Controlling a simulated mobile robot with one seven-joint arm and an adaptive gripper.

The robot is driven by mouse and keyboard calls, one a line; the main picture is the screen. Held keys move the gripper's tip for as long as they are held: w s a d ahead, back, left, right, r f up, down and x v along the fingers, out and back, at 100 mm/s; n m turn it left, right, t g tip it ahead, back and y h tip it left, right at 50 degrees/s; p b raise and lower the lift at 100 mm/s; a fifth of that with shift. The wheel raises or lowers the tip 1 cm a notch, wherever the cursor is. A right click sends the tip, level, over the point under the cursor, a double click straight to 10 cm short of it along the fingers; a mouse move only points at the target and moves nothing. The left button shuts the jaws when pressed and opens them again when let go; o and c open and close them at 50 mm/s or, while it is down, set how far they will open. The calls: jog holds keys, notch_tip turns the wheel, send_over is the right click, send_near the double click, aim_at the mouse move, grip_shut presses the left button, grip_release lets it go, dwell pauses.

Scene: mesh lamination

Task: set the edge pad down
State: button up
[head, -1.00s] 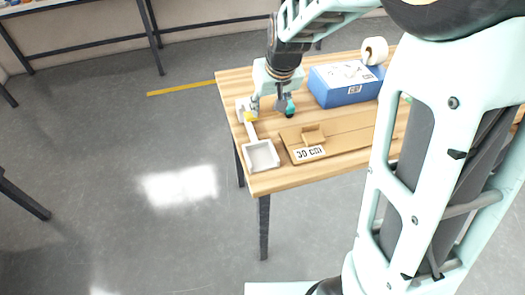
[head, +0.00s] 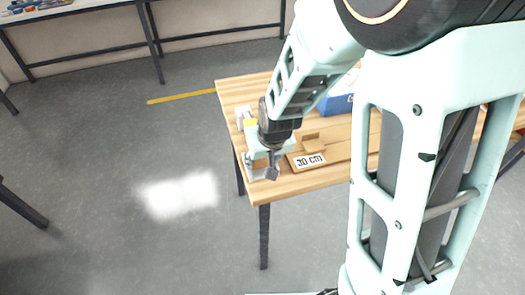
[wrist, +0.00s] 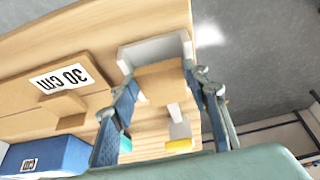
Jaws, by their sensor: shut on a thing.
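In the wrist view a tan block, which I take to be the edge pad (wrist: 162,82), sits between the fingers of my gripper (wrist: 165,92). The fingers are shut on it. Behind the pad is a small white tray (wrist: 140,52), partly covered by it. The head view shows my gripper (head: 265,168) over the near left corner of the table, where it hides most of the tray. The pad is hidden in the head view. I cannot tell whether the pad touches the tray floor or hangs just above it.
A cardboard piece with a "30 cm" label (head: 310,160) and a small raised block lies right of my gripper on the wooden table (head: 290,185). A blue box (head: 338,104) stands behind. A teal item (wrist: 125,143) and a yellow-ended white piece (wrist: 179,144) are close by.

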jog(key=shift+f+b, duration=0.3)
jog(key=shift+s+f+b, duration=0.3)
jog(key=o, duration=1)
jog(key=shift+w+f, duration=0.15)
jog(key=shift+f, duration=0.1)
jog(key=shift+r, duration=0.1)
jog(key=shift+w+p+v, duration=0.25)
jog(key=shift+p+v, duration=2.6)
jog(key=shift+v, duration=0.5)
jog(key=shift+w+p+v, duration=0.2)
jog(key=shift+p+v, duration=2.65)
jog(key=shift+v, duration=0.5)
